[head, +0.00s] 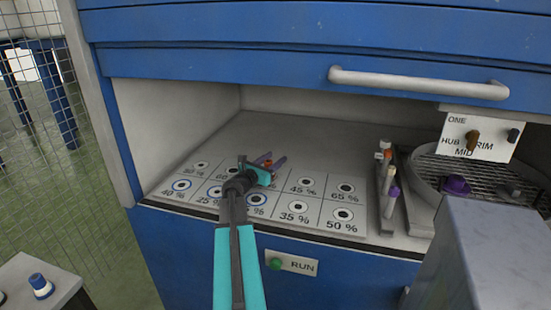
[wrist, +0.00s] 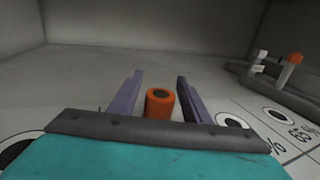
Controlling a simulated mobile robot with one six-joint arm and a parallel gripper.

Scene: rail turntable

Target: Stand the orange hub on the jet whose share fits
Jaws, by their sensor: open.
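The orange hub (wrist: 160,103) is a short upright cylinder with a dark hole in its top. It stands between the two purple fingers of my gripper (wrist: 157,92), with a gap visible on each side. In the head view my gripper (head: 271,161) is open over the back row of the jet board, and the hub (head: 267,163) shows only as a small orange patch. The jet board (head: 322,222) has two rows of ringed holes labelled with percentages, including 40, 25, 35, 50, 45 and 65. Some front-row rings are blue. My arm hides some labels; which jet lies under the hub is unclear.
A rack (head: 406,205) with upright pegs stands right of the board. Further right is a wire-mesh round table (head: 470,172) with a purple piece (head: 456,185). A sign (head: 480,137) reads ONE, HUB, MID, RIM. A green RUN button (head: 276,264) is in front. The cabinet floor behind is clear.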

